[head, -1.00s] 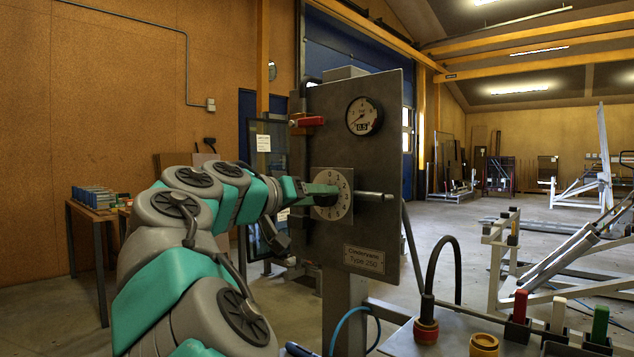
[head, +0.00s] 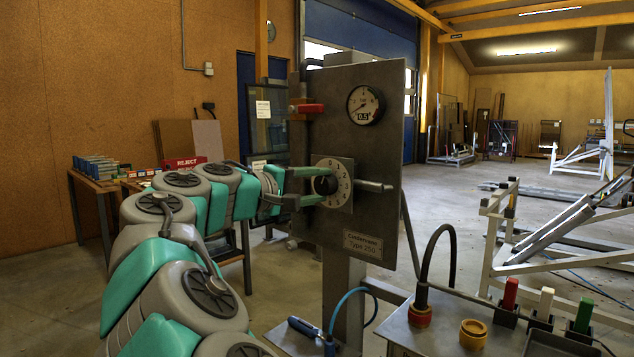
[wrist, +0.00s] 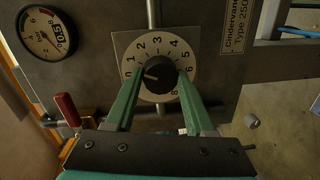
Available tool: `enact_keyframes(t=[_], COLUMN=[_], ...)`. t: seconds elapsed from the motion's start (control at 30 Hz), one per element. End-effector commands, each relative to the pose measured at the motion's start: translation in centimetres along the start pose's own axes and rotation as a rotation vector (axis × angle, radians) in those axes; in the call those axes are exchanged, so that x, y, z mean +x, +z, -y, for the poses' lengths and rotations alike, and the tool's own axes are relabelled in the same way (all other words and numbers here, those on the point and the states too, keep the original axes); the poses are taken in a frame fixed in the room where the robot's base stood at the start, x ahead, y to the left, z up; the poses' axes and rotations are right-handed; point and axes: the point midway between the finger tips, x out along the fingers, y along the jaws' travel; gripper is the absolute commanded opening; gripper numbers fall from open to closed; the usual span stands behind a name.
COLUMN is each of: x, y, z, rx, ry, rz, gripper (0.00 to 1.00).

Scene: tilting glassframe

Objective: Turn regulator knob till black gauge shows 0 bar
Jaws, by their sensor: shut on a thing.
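The black regulator knob (head: 325,185) sits in a pale round dial (head: 341,183) on a grey upright panel. My gripper (head: 313,186) is at the knob, one finger on each side of it. The wrist view shows the same black knob (wrist: 160,75) between my two green fingers, which are shut on it. Its white mark points left, near the dial's low numbers. The black-rimmed gauge (head: 365,105) is above the dial and its display reads 0.5. The gauge also shows in the wrist view (wrist: 46,32), turned on its side.
A red-handled valve (head: 307,108) sticks out at the panel's upper left. A metal rod (head: 374,187) runs beside the dial. A bench with red, white and green switches (head: 547,303) stands at the lower right. A table with boxes (head: 95,168) is at the left.

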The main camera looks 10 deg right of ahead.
Motion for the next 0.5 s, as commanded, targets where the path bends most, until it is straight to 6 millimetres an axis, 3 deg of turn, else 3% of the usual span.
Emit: enact_keyframes(t=[0.5], x=[-0.05], y=[-0.11], z=[0.07], rx=[-0.353], ry=[0.024], rz=[0.022], gripper=[0.0])
